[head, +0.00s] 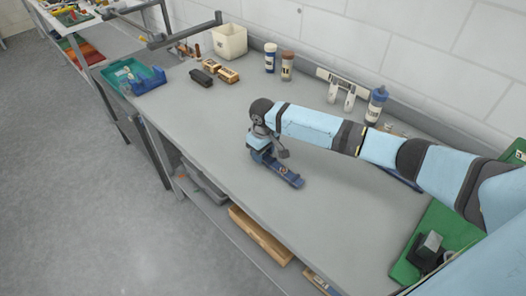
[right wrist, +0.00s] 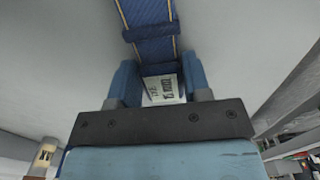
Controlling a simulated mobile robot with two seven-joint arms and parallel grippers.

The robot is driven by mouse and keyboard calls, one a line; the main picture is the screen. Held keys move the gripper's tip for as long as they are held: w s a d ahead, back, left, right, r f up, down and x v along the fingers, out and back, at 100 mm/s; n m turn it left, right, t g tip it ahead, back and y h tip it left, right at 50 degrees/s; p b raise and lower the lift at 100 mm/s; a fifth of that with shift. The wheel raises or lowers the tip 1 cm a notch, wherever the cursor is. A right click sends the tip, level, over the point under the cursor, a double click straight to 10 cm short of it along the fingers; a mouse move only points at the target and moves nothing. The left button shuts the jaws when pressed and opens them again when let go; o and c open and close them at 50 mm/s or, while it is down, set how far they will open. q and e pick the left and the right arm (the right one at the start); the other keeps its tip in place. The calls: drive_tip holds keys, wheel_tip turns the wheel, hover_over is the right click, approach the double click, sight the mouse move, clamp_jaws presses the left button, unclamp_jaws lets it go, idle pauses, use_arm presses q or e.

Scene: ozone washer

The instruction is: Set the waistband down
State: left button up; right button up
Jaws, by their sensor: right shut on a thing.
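The waistband (head: 284,174) is a dark blue folded band with yellow stripes. It is in the middle of the grey workbench (head: 330,215), at or just above the surface; I cannot tell if it touches. My right gripper (head: 264,157) points down and is shut on one end of it. In the right wrist view the waistband (right wrist: 154,45) runs away from between the fingers of my right gripper (right wrist: 162,88), with a white printed label (right wrist: 163,90) between them. My left gripper is not in view.
Dark blocks (head: 201,77) and wooden blocks (head: 228,75), a cream bin (head: 230,41) and bottles (head: 270,57) stand toward the back left. A green mat (head: 434,228) lies at right. The bench around the waistband is clear.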

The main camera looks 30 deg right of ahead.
drive_tip(key=o, duration=1)
drive_tip(key=shift+f, duration=0.1)
wheel_tip(320, 180, up, 12)
drive_tip(key=shift+r+b, duration=0.15)
drive_tip(key=shift+b, duration=0.15)
